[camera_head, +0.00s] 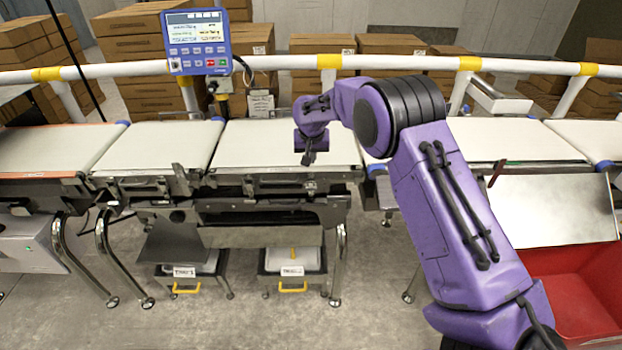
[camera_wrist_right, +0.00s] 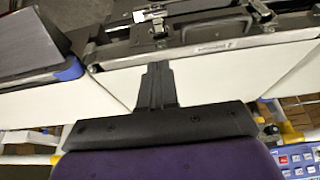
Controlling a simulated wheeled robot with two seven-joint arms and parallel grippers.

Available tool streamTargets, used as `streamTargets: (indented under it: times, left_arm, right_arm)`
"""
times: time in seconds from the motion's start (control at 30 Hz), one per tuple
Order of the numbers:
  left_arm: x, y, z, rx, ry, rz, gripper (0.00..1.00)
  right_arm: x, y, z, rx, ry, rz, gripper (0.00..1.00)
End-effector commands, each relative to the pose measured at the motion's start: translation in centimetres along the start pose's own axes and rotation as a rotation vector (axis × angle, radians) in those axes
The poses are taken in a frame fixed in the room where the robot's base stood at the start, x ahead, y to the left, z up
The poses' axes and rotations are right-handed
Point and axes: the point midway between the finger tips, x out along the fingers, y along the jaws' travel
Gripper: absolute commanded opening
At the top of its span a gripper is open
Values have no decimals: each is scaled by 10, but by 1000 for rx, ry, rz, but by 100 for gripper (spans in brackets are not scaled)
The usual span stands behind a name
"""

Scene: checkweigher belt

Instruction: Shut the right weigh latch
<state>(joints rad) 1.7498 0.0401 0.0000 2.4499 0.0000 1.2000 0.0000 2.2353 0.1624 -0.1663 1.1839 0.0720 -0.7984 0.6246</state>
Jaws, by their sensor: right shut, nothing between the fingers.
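The weigh section (camera_head: 285,140) is the middle belt, with metal latch hardware along its front edge. The right-hand latch (camera_head: 310,186) sits on that front edge, just below my right gripper (camera_head: 308,157). In the right wrist view, a silver latch fitting (camera_wrist_right: 150,17) lies beyond my fingers (camera_wrist_right: 156,78), with a second fitting (camera_wrist_right: 262,12) to its right. I cannot tell from these frames whether the latch is open or closed. My right gripper is shut and empty, pointing down above the belt's front part, apart from the latch. My left gripper is not in view.
A blue control panel (camera_head: 198,42) stands behind the belts beside a white rail (camera_head: 280,63). Two labelled trays (camera_head: 186,268) (camera_head: 292,262) sit under the frame. A red bin (camera_head: 575,290) is at the right. Neighbouring belts (camera_head: 160,145) lie on both sides.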

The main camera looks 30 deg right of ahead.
Motion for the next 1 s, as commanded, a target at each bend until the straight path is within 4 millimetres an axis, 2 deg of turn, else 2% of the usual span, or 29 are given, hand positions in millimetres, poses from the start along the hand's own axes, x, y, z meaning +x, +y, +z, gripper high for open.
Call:
streamTargets:
  times: [0.3, 0.4, 0.6, 1.0]
  left_arm:
    - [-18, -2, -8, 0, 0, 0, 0]
    - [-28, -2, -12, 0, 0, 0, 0]
    - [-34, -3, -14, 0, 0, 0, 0]
    - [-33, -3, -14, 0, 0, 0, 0]
  right_arm:
    - [69, 1, 0, 0, -2, 2, 0]
    - [78, 0, 13, -2, -4, 2, 0]
    - [94, 0, 27, -1, -1, 1, 0]
    - [97, 0, 29, -1, 2, 1, 0]
